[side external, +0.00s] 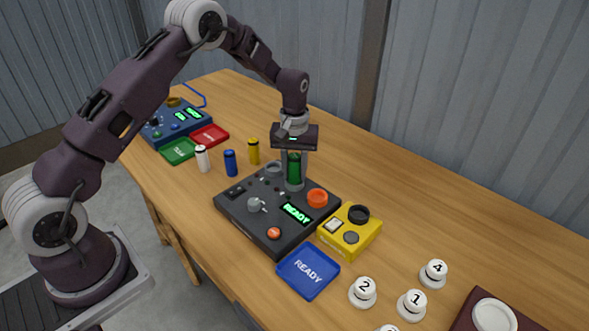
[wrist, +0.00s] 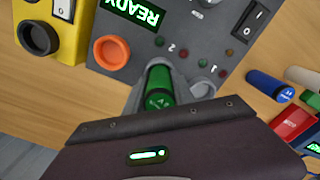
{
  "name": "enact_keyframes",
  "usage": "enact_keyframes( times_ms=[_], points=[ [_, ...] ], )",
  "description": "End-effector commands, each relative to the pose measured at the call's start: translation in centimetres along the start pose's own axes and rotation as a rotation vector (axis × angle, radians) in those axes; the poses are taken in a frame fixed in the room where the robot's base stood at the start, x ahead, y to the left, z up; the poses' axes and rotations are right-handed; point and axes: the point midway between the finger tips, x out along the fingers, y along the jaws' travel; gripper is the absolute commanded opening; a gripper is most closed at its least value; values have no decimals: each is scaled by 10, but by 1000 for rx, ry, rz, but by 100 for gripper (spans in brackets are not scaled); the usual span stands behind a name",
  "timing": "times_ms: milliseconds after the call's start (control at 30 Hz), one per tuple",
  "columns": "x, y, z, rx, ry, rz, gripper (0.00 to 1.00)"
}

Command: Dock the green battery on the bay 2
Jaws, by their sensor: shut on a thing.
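My gripper (side external: 294,172) is shut on the green battery (side external: 293,164), which stands upright between the fingers over the back part of the dark console (side external: 232,204). In the wrist view the battery (wrist: 160,88) shows in front of the console, on the side of the printed "2" (wrist: 172,47). A grey round bay (side external: 274,167) beside it is empty; it also shows in the wrist view (wrist: 203,88). The bay under the battery is mostly hidden by the fingers and battery. I cannot tell whether the battery's lower end is seated or just above it.
White (side external: 202,158), blue (side external: 230,163) and yellow (side external: 253,151) batteries stand left of the console. The console carries an orange ring (side external: 317,198) and a lit READY display (side external: 296,212). A yellow box (side external: 349,231) stands close to its right.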

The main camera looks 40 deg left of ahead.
Motion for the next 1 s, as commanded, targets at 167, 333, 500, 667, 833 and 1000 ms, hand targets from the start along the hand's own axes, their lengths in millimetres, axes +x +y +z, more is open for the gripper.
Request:
enact_keyframes(
  times_ms=[167,333,500,667,833,1000],
  points=[
    [2,0,0,0,0,0,0],
    [6,0,0,0,0,0,0],
    [5,0,0,0,1,1,0],
    [0,0,0,0,1,1,0],
    [-7,0,-1,-1,2,1,0],
    [-10,0,0,-1,0,0,0]
  ],
)
